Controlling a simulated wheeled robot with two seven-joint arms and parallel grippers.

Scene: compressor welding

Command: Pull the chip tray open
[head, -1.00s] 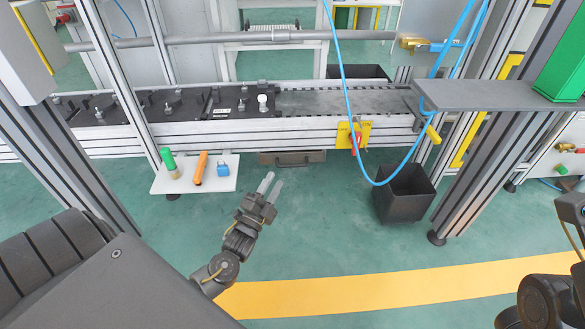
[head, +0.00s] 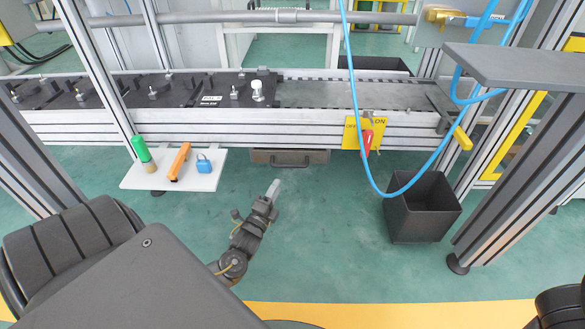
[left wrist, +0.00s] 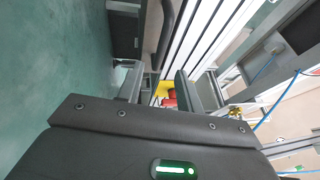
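The chip tray (head: 265,157) is a brown-grey drawer with a dark handle (head: 291,163) on its front, under the conveyor's front rail. How far it is pulled out I cannot tell. In the left wrist view the dark curved handle (left wrist: 166,30) shows at the top, beyond the fingertips. My left gripper (head: 273,188) is just below and in front of the handle, apart from it. Its fingers overlap in the head view, but the left wrist view shows them apart with nothing between (left wrist: 158,88). My right gripper is out of view; only a bit of that arm shows bottom right.
A white shelf (head: 207,183) left of the tray holds a green-topped item (head: 140,148), an orange item (head: 180,162) and a blue padlock (head: 204,163). A black bin (head: 422,210) stands to the right. A blue hose (head: 356,120) hangs before the yellow switch plate (head: 352,134).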

